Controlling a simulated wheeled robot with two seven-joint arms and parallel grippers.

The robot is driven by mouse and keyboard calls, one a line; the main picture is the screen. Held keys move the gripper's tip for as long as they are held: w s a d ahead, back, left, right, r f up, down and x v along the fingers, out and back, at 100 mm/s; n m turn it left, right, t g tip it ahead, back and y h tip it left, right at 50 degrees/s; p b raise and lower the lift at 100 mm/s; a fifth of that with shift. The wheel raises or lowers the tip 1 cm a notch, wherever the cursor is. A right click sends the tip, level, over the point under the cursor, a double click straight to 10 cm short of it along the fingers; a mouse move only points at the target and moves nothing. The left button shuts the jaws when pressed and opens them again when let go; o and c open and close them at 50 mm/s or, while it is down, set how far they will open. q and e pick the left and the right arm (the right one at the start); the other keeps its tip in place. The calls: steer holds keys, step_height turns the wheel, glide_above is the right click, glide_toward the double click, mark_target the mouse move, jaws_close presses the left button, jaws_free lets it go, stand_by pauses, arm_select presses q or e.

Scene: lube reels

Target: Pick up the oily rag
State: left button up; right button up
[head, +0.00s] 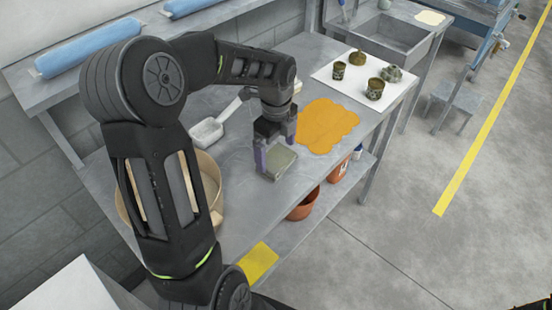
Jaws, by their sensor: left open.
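My left gripper (275,152) is open, pointing down over the metal bench (240,215). Its fingers are at a small flat grey-green square (280,164), which may be a folded rag; I cannot tell whether they touch it. A flat orange cloth (327,125) with a wavy edge lies just behind and right of the gripper. Two crumpled olive lumps, one at the back (358,57) and one at the right (392,73), lie on a white sheet and also look like cloth. I cannot tell for sure which is the oily rag. My right gripper is not in view.
Two dark tins, left (339,70) and right (375,89), stand on the white sheet (399,92). A white scoop (206,133) and a tan tub (207,172), partly behind my arm, are at left.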

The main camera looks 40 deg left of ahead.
mark_target(276, 158)
arm_select(q)
steer(key=shift+f, duration=0.95)
steer(key=c, duration=1.1)
steer(key=shift+r, duration=0.2)
step_height(276, 158, up, 10)
steer(key=b, duration=0.1)
steer(key=shift+f, duration=0.15)
